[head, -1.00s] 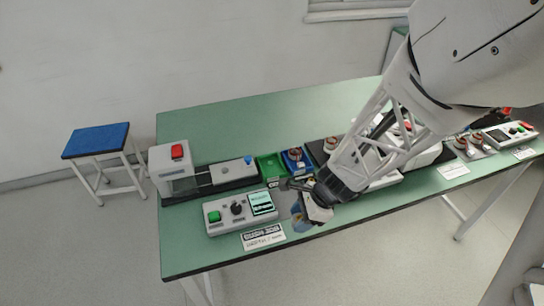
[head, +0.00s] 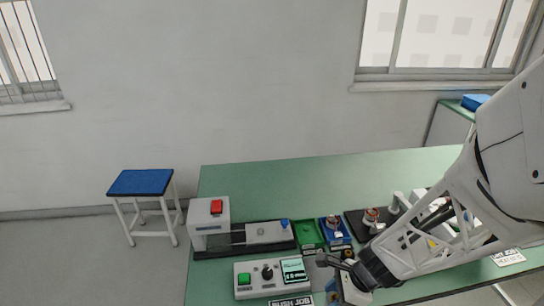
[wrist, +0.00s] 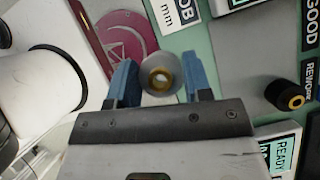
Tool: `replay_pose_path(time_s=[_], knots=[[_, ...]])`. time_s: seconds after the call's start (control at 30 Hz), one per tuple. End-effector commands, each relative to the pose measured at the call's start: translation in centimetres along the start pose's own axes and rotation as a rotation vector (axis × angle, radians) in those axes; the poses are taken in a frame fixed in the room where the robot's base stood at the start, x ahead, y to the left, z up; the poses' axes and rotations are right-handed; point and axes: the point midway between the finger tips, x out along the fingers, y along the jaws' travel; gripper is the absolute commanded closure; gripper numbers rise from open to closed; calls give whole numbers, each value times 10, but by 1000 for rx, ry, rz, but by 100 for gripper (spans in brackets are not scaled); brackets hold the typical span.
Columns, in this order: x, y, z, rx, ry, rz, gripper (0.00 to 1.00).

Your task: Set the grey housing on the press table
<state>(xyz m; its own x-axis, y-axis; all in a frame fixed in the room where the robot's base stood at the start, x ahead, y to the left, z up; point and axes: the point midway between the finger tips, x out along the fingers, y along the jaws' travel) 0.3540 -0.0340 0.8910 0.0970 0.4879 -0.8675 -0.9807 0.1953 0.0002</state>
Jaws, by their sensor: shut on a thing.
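The grey housing (wrist: 150,88), a round grey piece with a brass ring in its bore, sits between the blue fingers of my gripper (wrist: 161,85) in the wrist view. My gripper is shut on it. In the head view my gripper (head: 340,288) is low in the picture, just right of the control box, and the housing cannot be made out there. The press (head: 209,228), white with a red button, stands at the left end of the bench. A grey block (head: 262,233) lies on the dark base to its right; I cannot tell whether this is the press table.
The control box (head: 252,281) with green button and screen stands in front of the press. A green bin (head: 309,242) and a blue bin (head: 335,239) stand right of it. A black ringed part (wrist: 284,96) lies at right in the wrist view. The bench's rear (head: 290,185) is clear.

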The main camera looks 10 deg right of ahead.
Motion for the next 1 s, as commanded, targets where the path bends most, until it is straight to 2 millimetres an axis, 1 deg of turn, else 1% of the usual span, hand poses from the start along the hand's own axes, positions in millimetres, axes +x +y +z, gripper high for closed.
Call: replay_pose_path(time_s=[0.17, 0.27, 0.37, 0.47, 0.67, 0.87, 1.0], knots=[[-1, -11, 4, -2, 2, 0, 79], [0, -23, 9, -2, 3, 2, 79], [0, -40, 16, -4, 5, 2, 79], [1, -61, 26, -4, 7, 3, 79], [5, -109, 54, -4, 11, 2, 79], [14, -155, 87, -4, 11, 0, 79], [22, -186, 113, -5, 10, 0, 79]])
